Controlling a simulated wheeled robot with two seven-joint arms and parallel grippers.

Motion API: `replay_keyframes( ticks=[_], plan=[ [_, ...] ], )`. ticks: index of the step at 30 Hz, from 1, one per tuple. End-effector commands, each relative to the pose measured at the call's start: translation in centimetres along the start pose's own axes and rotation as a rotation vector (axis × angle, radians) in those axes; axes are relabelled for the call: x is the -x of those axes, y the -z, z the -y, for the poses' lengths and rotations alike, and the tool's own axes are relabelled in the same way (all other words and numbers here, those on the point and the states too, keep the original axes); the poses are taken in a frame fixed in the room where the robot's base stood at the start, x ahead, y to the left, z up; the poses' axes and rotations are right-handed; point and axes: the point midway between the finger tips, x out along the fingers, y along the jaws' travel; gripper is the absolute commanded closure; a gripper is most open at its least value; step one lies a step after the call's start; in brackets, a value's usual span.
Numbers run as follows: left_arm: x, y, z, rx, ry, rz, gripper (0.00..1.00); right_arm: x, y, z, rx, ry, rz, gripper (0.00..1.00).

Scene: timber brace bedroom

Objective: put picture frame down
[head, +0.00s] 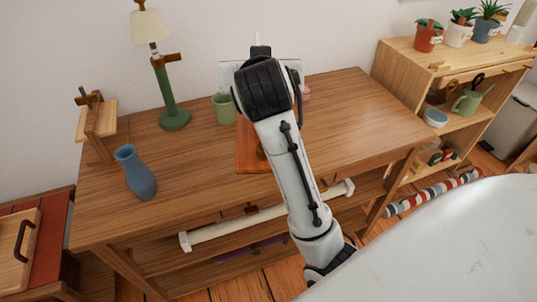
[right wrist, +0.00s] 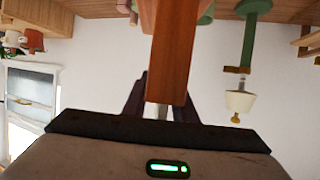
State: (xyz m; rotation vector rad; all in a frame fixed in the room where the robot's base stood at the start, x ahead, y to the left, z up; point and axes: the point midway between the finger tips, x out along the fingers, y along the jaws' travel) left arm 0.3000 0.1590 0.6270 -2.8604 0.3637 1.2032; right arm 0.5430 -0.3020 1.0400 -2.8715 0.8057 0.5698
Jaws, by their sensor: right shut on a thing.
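The picture frame shows as a reddish-brown wooden piece (right wrist: 173,50) between the fingers of my right gripper (right wrist: 160,108) in the right wrist view, which looks upside down. The gripper is shut on it. In the head view, a reddish-brown panel (head: 250,155), which looks like the same frame, shows at the tabletop, partly behind my right arm. That arm hides the fingers there. I cannot tell whether the frame touches the wooden table (head: 345,115). My left gripper is in neither view.
A green mug (head: 224,109) and green lamp (head: 172,112) stand left of the panel. A blue vase (head: 137,173) stands near the table's left end. A pale upright panel (head: 232,74) is behind my wrist. The table's right side is clear.

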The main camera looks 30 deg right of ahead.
Motion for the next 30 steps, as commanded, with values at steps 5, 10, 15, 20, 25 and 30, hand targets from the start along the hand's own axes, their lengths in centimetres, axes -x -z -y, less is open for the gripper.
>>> replay_keyframes(
  ticks=[5, 10, 15, 20, 25, 30],
  plan=[
    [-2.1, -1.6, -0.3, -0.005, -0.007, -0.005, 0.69, -3.5, -1.7, -2.9, -0.094, -0.221, -0.013, 1.00],
    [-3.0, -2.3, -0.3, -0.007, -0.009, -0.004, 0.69, -4.9, -2.2, -4.7, -0.154, -0.362, -0.015, 1.00],
    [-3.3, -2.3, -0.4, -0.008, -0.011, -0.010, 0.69, -5.5, -2.7, -5.6, -0.179, -0.430, -0.014, 1.00],
    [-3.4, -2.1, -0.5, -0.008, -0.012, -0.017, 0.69, -6.4, -4.9, -5.8, -0.179, -0.441, -0.012, 1.00],
    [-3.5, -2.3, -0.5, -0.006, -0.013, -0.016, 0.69, -7.3, -7.1, -5.7, -0.180, -0.438, -0.014, 1.00],
    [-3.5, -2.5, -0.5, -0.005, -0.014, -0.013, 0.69, -7.7, -8.0, -5.7, -0.183, -0.436, -0.015, 1.00]
  ],
)
